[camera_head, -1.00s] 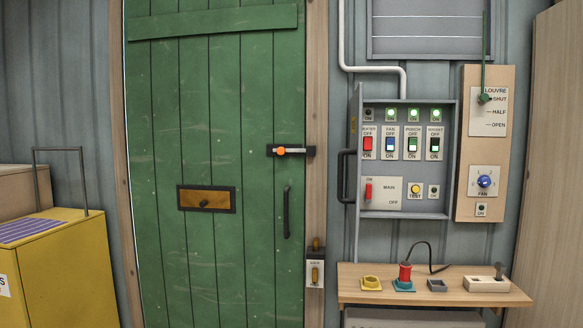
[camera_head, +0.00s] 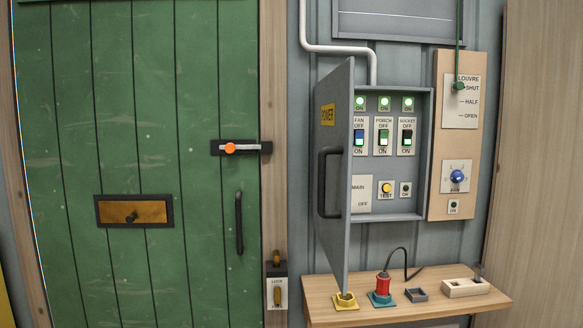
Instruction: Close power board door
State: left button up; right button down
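The power board (camera_head: 418,205) is a grey box on the wall in the head view, with rows of switches and lit green lamps inside. Its grey door (camera_head: 333,240) is hinged on the left and stands open, swung out toward me. The door has a yellow POWER label (camera_head: 328,115) and a black handle (camera_head: 324,183) on its outer face. The door hides the left part of the board, including part of the main switch panel (camera_head: 362,195). Neither of my grippers is in view.
A wooden shelf (camera_head: 450,305) below the board holds a yellow socket (camera_head: 345,301), a red plug (camera_head: 383,284) on a teal base, a grey square holder (camera_head: 416,295) and a cream block (camera_head: 466,288). A louvre and fan panel (camera_head: 457,140) is at right. A green door (camera_head: 140,270) is at left.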

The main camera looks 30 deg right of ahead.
aim_at(334, 93)
jog(key=z, duration=0.45)
jog(key=i, duration=0.8)
jog(key=z, duration=1)
